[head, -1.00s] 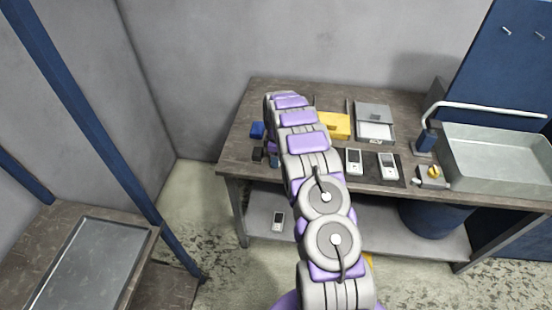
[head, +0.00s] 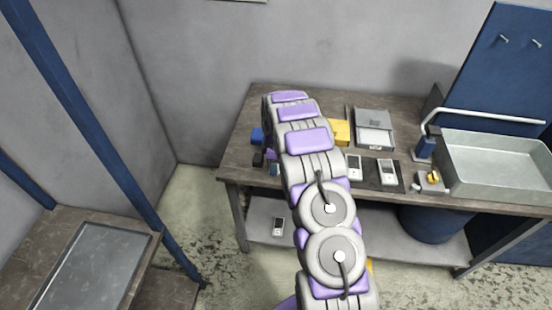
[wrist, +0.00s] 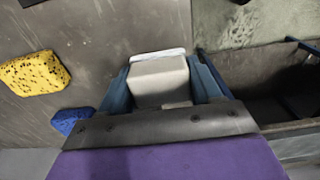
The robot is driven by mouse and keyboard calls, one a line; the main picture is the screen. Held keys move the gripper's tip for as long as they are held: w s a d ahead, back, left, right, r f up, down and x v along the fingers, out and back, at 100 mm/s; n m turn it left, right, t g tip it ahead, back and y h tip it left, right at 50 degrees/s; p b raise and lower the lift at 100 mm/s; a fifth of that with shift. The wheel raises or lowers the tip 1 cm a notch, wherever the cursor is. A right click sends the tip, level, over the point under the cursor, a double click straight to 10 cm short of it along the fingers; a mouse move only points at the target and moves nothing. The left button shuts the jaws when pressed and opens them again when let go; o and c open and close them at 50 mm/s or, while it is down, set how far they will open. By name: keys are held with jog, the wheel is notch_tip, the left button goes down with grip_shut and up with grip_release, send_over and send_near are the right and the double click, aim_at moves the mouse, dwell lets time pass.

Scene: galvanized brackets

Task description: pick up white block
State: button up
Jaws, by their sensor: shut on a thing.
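The white block (wrist: 158,80) shows in the wrist view between the two blue fingers of my gripper (wrist: 160,88). The fingers are shut on its sides. A thin brighter white edge shows at the block's far end. In the head view my arm reaches over the left part of the workbench (head: 236,150), and it hides the block and most of my gripper.
A yellow speckled sponge (wrist: 34,74) and a blue one (wrist: 71,121) lie left in the wrist view. Handheld meters (head: 387,172), a grey case (head: 373,128) and a metal sink (head: 490,165) stand to the bench's right. A shelf runs below.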

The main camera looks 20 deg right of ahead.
jog(key=s+a+r+p, duration=0.1)
jog(key=s+a, duration=0.5)
jog(key=s, duration=0.4)
jog(key=shift+s+a, duration=0.2)
jog(key=shift+a, duration=0.05)
jog(key=shift+r, duration=0.1)
jog(key=o, duration=0.6)
jog(key=c, duration=0.4)
